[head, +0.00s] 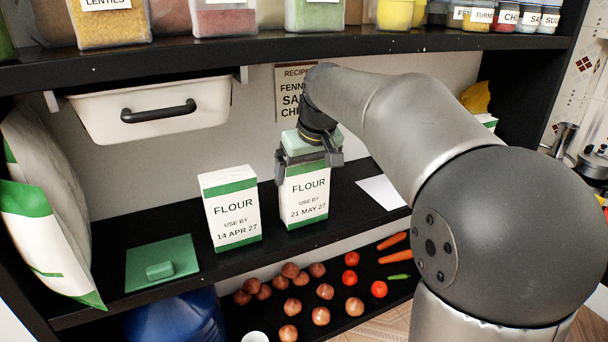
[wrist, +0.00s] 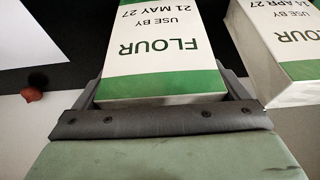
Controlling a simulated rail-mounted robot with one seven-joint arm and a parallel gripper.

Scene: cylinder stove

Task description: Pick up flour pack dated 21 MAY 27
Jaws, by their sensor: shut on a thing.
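The flour pack dated 21 MAY 27 (head: 306,200) is a white box with green bands, upright at the middle shelf. My gripper (head: 308,168) comes from above and is shut on its upper part, one finger on each side. In the wrist view the same pack (wrist: 165,50) sits between the fingers, its label upside down. A second flour pack, dated 14 APR 27 (head: 234,210), stands just left of it, apart from it; in the wrist view this pack (wrist: 285,45) is at the right. I cannot tell whether the held pack still touches the shelf.
A green board (head: 140,262) lies on the shelf at the left, beside a large white-green bag (head: 50,215). A white drawer (head: 150,105) hangs above. A white paper (head: 382,191) lies to the right. Onions (head: 321,316) and tomatoes lie on the level below.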

